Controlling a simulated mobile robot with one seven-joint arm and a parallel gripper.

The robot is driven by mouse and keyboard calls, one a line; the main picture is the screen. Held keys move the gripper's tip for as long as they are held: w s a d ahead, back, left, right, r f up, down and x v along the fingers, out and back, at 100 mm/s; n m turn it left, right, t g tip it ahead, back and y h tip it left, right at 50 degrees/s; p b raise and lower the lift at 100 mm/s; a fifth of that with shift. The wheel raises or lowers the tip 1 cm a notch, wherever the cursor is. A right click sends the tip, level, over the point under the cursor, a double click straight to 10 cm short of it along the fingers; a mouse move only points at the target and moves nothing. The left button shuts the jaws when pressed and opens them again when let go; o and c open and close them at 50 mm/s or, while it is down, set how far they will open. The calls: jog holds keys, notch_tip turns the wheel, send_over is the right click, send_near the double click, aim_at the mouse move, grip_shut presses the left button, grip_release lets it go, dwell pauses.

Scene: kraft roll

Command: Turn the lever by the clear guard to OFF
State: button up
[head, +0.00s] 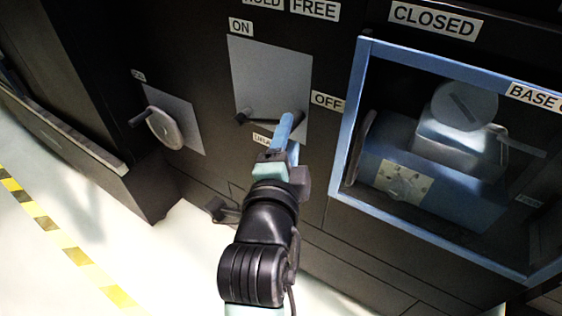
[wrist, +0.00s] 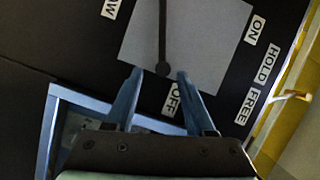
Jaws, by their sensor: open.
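The lever (head: 242,118) is a dark thin rod on a grey plate (head: 270,75), with ON above the plate and OFF at its right in the head view. The rod runs across the lower part of the plate and passes behind my gripper (head: 288,122). In the wrist view, the lever (wrist: 163,35) ends in a round dark knob between my open blue fingertips (wrist: 160,75), close to the OFF label (wrist: 172,100). I cannot tell whether the fingers touch it. The clear guard (head: 358,110) has a blue frame and stands to the right of the plate.
Another plate with a rounded grey handle (head: 164,128) is at the left. Inside the guard are a grey round knob (head: 465,105) and a blue box. FREE (head: 315,9) and CLOSED labels sit above. A yellow-black floor stripe (head: 50,230) runs at left, over open floor.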

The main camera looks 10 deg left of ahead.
jog(key=s, duration=0.8)
jog(key=shift+s+r+p, duration=0.2)
jog(key=shift+r+p, duration=0.2)
jog(key=shift+p, duration=0.05)
jog(key=shift+d, duration=0.1)
jog(key=s+d+r+n+t+p, duration=0.1)
jog(key=r+n+p, duration=0.4)
jog(key=r+p, duration=0.8)
jog(key=s+d+r+n+t+p, duration=0.2)
jog(key=r+p, duration=1.2)
jog(key=r, duration=2.4)
jog(key=s+d+r+n+t+p, duration=0.1)
jog(key=d+r+n+t+p, duration=0.2)
jog(key=r, duration=2.3)
jog(key=n+t+p, duration=0.4)
jog(key=p, duration=0.6)
jog(key=shift+s+d+r+n+t+h+p, duration=0.2)
jog(key=shift+d+r+n+t+h+p, duration=0.1)
jog(key=shift+d+n+p, duration=0.1)
